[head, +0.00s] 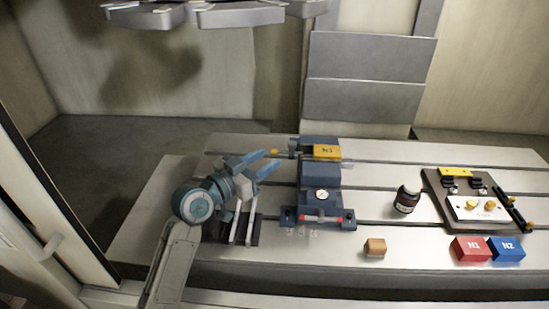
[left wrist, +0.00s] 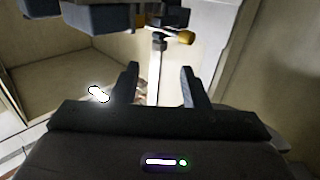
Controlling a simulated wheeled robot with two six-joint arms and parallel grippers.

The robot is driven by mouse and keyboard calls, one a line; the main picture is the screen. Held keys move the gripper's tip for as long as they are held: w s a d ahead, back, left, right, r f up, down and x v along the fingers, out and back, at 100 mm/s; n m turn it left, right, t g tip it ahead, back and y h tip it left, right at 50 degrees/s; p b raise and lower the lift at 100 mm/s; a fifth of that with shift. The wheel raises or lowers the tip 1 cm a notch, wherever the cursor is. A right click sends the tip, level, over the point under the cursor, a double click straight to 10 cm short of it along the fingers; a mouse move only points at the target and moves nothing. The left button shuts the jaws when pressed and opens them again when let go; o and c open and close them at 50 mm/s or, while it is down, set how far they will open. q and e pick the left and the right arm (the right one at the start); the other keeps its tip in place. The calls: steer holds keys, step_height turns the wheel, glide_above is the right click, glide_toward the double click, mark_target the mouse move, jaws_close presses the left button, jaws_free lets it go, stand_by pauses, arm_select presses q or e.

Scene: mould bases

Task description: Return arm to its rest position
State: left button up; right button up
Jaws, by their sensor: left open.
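My left gripper (head: 262,164) is over the left part of the slotted table, its fingers pointing right and away towards the blue-grey vise-like fixture. The left wrist view shows its two dark fingers (left wrist: 160,88) spread apart with nothing between them. The fixture (head: 320,178) stands just right of the gripper and carries a yellow block marked N3 (head: 327,151). A rod with a yellow knob (left wrist: 186,37) shows beyond the fingers in the left wrist view, apart from them. My right gripper is in neither view.
On the slotted table (head: 270,250) are a tan block (head: 375,248), a dark bottle (head: 406,200), a red block (head: 470,248), a blue block (head: 507,249) and a dark plate with fittings (head: 437,190). A grey panel (head: 370,80) stands behind.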

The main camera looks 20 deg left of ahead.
arm_select(q)
steer(key=shift+s+a, duration=0.1)
steer(key=shift+s, duration=0.2)
